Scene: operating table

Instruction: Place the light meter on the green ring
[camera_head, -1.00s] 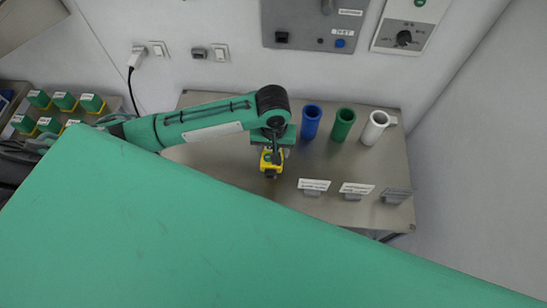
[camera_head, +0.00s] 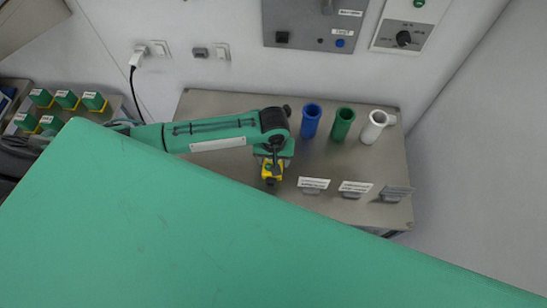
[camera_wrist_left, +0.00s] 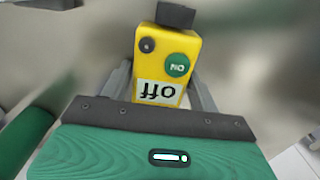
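The light meter (camera_head: 269,179) is a small yellow box with a dark top. In the left wrist view the light meter (camera_wrist_left: 166,62) shows a green button, a dark knob and an "off" label. It sits between the fingers of my left gripper (camera_head: 272,168), which is shut on it, above the grey table. No flat green ring can be made out; a green round holder (camera_head: 343,125) stands upright at the back, between a blue holder (camera_head: 311,121) and a white holder (camera_head: 373,127). The light meter is to the left of and in front of the green holder. My right gripper is not in view.
Label stands (camera_head: 351,189) line the front of the grey table (camera_head: 220,100). Several green-and-yellow blocks (camera_head: 66,99) stand on another surface at the far left. Wall panels (camera_head: 313,22) are behind. A large green surface hides the foreground.

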